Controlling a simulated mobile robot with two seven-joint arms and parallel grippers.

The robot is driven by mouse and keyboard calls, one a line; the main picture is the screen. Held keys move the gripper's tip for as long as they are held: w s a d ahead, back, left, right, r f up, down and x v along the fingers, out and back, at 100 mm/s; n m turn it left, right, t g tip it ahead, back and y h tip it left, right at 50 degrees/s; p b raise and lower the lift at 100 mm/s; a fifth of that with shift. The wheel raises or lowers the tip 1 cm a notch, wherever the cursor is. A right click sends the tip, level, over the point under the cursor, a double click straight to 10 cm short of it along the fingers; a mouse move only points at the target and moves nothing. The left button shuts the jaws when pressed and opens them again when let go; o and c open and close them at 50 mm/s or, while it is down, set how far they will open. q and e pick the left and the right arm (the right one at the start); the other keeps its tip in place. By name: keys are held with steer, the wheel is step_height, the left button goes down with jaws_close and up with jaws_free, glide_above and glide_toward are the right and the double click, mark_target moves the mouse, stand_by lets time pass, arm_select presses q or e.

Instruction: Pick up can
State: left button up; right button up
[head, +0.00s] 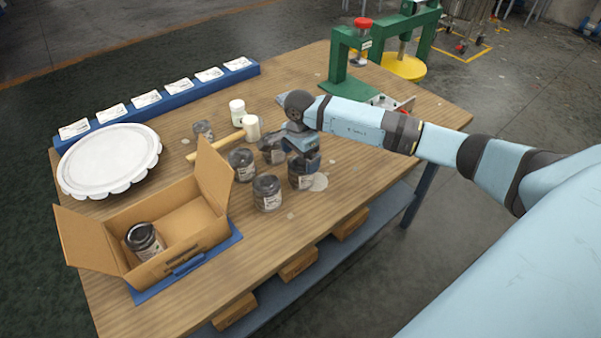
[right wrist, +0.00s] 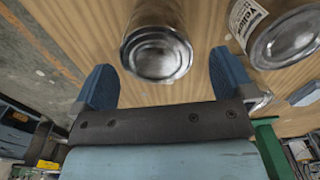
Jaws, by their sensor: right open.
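Several dark grey cans with pale labels stand on the wooden table: a front can (head: 267,193), a left can (head: 241,165), a back can (head: 203,130), a middle can (head: 271,150) and a right can (head: 301,180). My right gripper (head: 303,156) is over the right can and partly hides it. In the right wrist view the open fingers (right wrist: 160,68) stand on either side of one can (right wrist: 157,50), with gaps visible at both sides. A second can (right wrist: 285,38) is outside the right finger. My left gripper is not in view.
An open cardboard box (head: 187,243) on a blue tray (head: 222,246) holds one can (head: 144,240). A white lid (head: 110,160), a mallet (head: 225,142), a white bottle (head: 237,110) and a green press (head: 339,65) are around. The right front tabletop is clear.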

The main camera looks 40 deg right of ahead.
steer(key=f, duration=0.5)
steer(key=shift+s+p, duration=0.2)
steer(key=shift+p, duration=0.2)
steer(key=c, duration=1.1)
step_height(320, 180, up, 20)
steer(key=b, duration=0.1)
